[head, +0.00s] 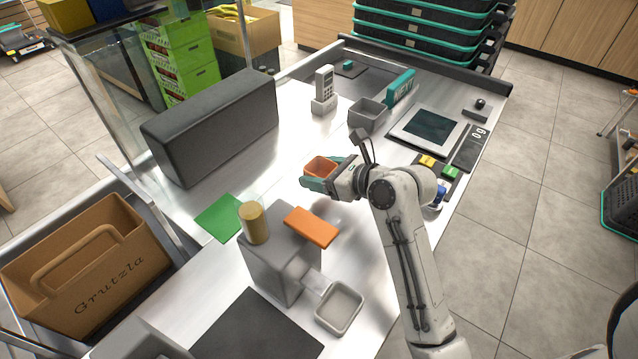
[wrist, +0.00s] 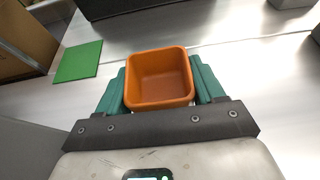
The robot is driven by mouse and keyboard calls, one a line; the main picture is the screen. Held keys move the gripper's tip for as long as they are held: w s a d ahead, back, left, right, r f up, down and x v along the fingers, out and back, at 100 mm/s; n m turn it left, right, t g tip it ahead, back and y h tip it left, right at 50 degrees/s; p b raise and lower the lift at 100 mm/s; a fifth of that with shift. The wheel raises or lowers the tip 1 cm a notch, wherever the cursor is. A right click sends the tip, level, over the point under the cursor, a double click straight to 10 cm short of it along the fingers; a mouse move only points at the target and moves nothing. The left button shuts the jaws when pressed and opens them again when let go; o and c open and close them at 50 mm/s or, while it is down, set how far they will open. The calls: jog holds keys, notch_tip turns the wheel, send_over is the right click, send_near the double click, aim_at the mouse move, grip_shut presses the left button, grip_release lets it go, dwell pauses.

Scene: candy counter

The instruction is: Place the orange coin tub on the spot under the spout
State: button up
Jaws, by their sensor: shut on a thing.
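My gripper (head: 322,174) is shut on the orange coin tub (head: 318,166), over the middle of the counter. In the wrist view the tub (wrist: 160,76) sits upright and empty between the two teal fingers of my gripper (wrist: 160,86). Its height above the counter is hard to tell. A grey dispenser block (head: 278,268) with a tan cylinder (head: 253,223) and an orange slab (head: 311,227) on top stands nearer the camera. A pale spout (head: 314,283) comes out of its right side. A shallow grey tray (head: 340,308) lies at the spout's end.
A green mat (head: 219,217) lies left of the dispenser; a dark mat (head: 257,328) lies near. A long dark block (head: 215,125) stands at the back left. A grey bin (head: 368,114), card reader (head: 324,90) and scanner plate (head: 427,128) are farther off. Bare counter surrounds the tub.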

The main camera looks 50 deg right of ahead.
jog(key=shift+w+f, duration=0.35)
jog(key=shift+f, duration=1.55)
jog(key=o, duration=1.1)
jog(key=shift+f, duration=0.1)
